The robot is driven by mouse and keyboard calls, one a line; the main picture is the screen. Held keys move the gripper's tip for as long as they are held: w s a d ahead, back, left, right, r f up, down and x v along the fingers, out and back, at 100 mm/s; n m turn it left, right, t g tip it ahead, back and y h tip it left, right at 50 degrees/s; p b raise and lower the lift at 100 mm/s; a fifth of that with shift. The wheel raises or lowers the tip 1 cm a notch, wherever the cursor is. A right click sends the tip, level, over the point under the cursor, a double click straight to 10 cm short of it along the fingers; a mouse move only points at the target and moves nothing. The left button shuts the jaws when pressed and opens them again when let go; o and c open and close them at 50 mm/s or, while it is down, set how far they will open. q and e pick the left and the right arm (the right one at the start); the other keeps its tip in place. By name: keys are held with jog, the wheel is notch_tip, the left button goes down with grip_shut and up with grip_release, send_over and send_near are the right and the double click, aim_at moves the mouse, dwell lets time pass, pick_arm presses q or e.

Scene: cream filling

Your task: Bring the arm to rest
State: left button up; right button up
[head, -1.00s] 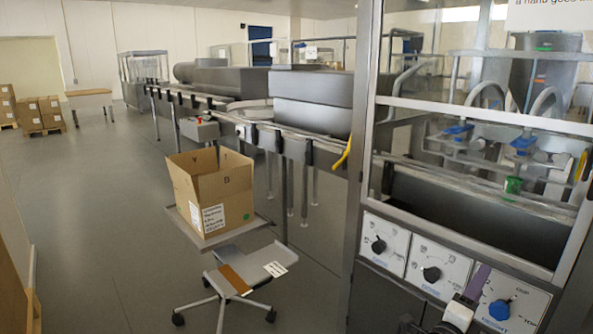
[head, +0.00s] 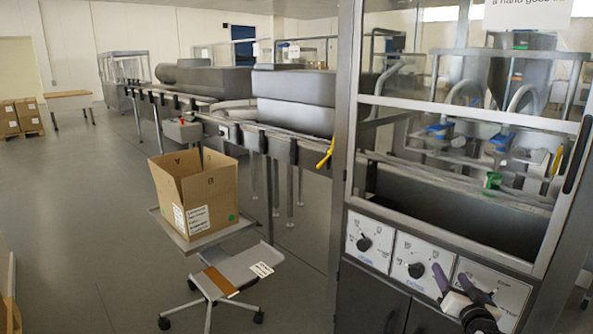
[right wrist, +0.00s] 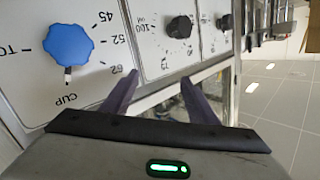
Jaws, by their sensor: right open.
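My right gripper (head: 457,279) is at the lower right of the head view, in front of the machine's control panel (head: 392,256). Its two purple fingers are apart and nothing is between them. It also shows in the right wrist view (right wrist: 160,80), with the panel behind the fingers. A blue knob (right wrist: 68,42) is at the upper left of the right wrist view, clear of the fingers. In the head view the gripper covers the part of the panel around it. My left gripper is in neither view.
Two black knobs (head: 364,243) (head: 416,269) sit on the panel. The machine's glass-fronted frame (head: 343,130) stands behind it. An open cardboard box (head: 205,192) rests on a stand at centre left. The grey floor (head: 80,220) at left is clear.

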jog(key=s+d+f+n+g, duration=0.1)
jog(key=s+f+n+g, duration=0.2)
jog(key=f, duration=0.3)
jog(key=s+d+f+n+g, duration=0.1)
jog(key=s+f+n+g, duration=0.25)
jog(key=f, duration=0.35)
jog(key=s+a+f+n+y, duration=0.1)
jog(key=s+a+f+n, duration=0.1)
jog(key=s+a+f, duration=0.65)
jog(key=s+a+r+y, duration=0.1)
jog(key=s+a+y, duration=0.1)
jog(key=s+a, duration=0.9)
jog(key=s+a+r+g+y, duration=0.1)
jog(key=s+a+y, duration=0.1)
jog(key=s+a, duration=0.9)
jog(key=s, duration=0.6)
jog(key=shift+a+r+y+b, duration=0.35)
jog(key=shift+y, duration=0.05)
